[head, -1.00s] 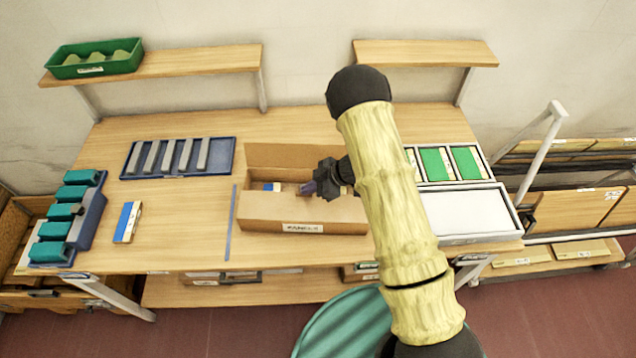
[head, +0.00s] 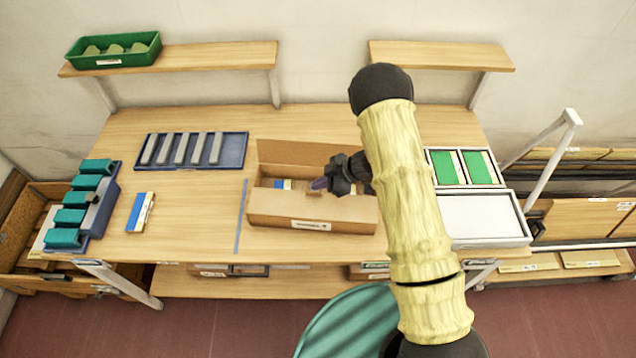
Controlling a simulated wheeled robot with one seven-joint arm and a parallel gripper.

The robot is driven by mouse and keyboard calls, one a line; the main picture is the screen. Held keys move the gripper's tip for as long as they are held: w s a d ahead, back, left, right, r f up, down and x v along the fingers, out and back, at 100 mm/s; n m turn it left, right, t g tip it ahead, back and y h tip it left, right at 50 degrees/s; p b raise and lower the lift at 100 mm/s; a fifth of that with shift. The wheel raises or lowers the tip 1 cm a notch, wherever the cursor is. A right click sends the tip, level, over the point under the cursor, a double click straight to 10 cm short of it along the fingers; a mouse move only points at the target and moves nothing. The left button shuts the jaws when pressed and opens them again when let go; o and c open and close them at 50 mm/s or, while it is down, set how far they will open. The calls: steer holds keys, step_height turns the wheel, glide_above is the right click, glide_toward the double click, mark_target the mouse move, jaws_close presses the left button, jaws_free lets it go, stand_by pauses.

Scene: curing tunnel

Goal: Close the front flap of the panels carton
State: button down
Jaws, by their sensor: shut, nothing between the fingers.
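The panels carton (head: 262,207) is an open brown cardboard box with a white label on its front, standing on the wooden bench. Its back flap (head: 290,152) stands up behind the opening. A brown panel slopes at the front edge; I cannot tell whether it is the front flap or the front wall. A blue and white piece (head: 283,184) shows inside. My gripper (head: 319,184) is shut and empty, over the carton's opening right of its middle. Whether it touches the carton is unclear.
A blue-and-white box (head: 140,212) lies left of the carton, past a blue strip (head: 241,216). A blue tray (head: 240,163) of grey bars is behind left. Teal blocks (head: 72,217) line the far left. Green panels in a white tray (head: 497,170) and a grey-white tray (head: 484,218) stand right.

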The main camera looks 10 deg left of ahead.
mark_target(320, 195)
steer(key=shift+w, duration=0.1)
steer(key=shift+w+r, duration=0.1)
steer(key=shift+r, duration=0.1)
steer(key=shift+s+r+p, duration=0.25)
steer(key=shift+r+p, duration=0.95)
steer(key=b+v, duration=0.2)
steer(key=v, duration=0.9)
steer(key=shift+w+a+r+b, duration=0.25)
steer(key=shift+w+a+b, duration=0.05)
